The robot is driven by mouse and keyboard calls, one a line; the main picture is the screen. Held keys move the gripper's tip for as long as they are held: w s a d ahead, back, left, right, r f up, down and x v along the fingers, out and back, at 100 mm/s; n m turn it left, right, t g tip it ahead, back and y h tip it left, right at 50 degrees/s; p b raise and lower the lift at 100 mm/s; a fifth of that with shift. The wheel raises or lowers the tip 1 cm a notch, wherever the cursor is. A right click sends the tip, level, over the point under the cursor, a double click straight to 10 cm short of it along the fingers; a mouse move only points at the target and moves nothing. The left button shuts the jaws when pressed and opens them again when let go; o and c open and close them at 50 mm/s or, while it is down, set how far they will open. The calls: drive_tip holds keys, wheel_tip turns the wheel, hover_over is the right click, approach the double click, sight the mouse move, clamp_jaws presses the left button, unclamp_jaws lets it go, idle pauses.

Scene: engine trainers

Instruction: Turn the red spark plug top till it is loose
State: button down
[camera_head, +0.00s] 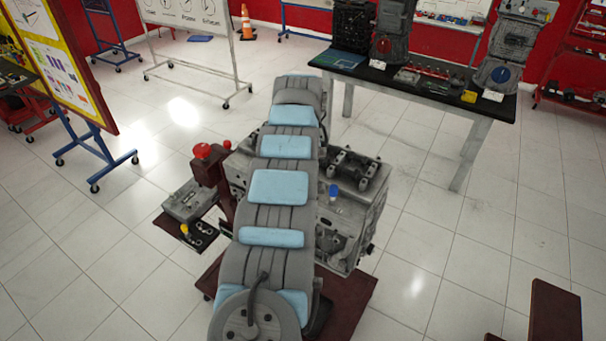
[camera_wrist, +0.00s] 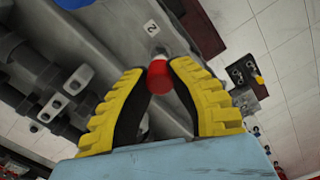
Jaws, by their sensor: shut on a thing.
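The red spark plug top (camera_wrist: 158,78) shows in the wrist view between the two yellow, black-lined fingers of my gripper (camera_wrist: 159,71). My gripper is shut on it. A white part shows just past the red top, next to a plate marked "2" on the grey engine (camera_wrist: 110,25). How far the top is turned cannot be told. In the head view the engine (camera_head: 352,215) stands in the middle on a dark red base, and my arm hides my gripper and the red top.
A blue-topped part (camera_head: 334,191) stands on the engine right of my arm. A control box (camera_head: 188,201) and a red knob (camera_head: 202,151) are at its left. A black-topped bench (camera_head: 400,85) with engine parts stands at the back right. Open tiled floor lies around.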

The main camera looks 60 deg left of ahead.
drive_tip(key=shift+f+n, duration=0.1)
drive_tip(key=shift+n, duration=0.5)
drive_tip(key=c, duration=0.9)
unclamp_jaws()
drive_tip(key=shift+o, duration=0.2)
